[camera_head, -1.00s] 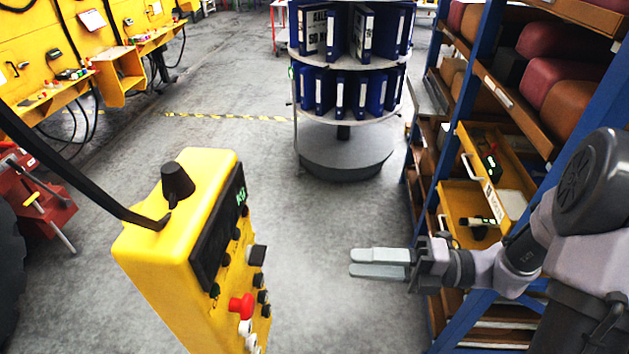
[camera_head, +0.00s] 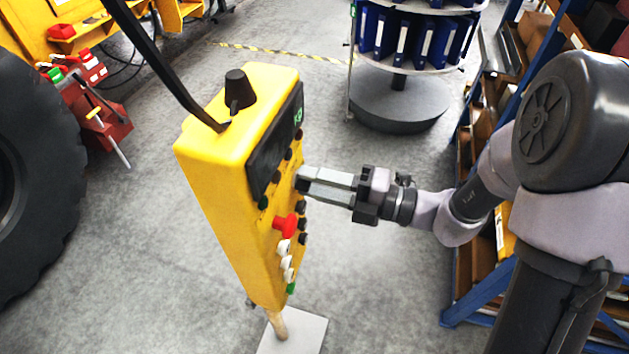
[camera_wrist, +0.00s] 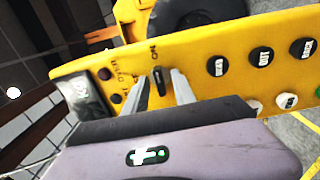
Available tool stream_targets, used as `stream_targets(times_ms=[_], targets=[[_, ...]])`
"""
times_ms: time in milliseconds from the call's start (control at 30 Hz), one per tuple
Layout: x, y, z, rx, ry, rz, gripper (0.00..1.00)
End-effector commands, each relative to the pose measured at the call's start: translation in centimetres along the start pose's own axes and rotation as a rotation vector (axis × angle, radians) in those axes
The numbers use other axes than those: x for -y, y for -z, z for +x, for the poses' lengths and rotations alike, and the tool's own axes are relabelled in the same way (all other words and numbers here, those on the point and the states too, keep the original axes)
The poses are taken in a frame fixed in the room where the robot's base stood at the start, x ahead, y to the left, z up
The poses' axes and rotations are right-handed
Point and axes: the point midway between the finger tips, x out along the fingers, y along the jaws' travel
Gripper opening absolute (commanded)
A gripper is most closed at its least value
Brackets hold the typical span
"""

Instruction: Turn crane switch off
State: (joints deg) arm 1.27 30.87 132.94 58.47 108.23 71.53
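The yellow crane control box (camera_head: 218,170) stands upright on a post, its button face turned to the right. In the wrist view its yellow panel (camera_wrist: 205,40) crosses the picture, with a small black rotary switch (camera_wrist: 158,82) near lettering that seems to read ON. My gripper (camera_head: 303,180) points left, its fingertips at the upper part of the button face. In the wrist view my gripper (camera_wrist: 160,88) has one finger on each side of the switch, with some gap showing. Contact with the switch cannot be made out. The switch is hidden behind the fingers in the head view.
A red emergency button (camera_head: 286,226) and several white, black and green buttons sit below the gripper. A black display (camera_head: 272,150) is above. A black cable (camera_head: 160,65) rises from the box top. A large tyre (camera_head: 35,180) is left; blue shelving (camera_head: 495,285) is right.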

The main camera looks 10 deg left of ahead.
Motion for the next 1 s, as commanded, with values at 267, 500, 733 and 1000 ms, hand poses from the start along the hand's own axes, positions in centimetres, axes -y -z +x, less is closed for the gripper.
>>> stream_targets(times_ms=[267, 500, 733, 1000], targets=[[-0.01, 0.00, -0.04, 0.000, 0.000, 0.000, 0.08], [-0.01, 0.00, -0.05, 0.000, 0.000, -0.001, 0.00], [0.01, 0.00, -0.06, -0.001, 0.000, -0.035, 0.00], [0.06, 0.00, -0.06, -0.001, 0.000, -0.204, 0.00]])
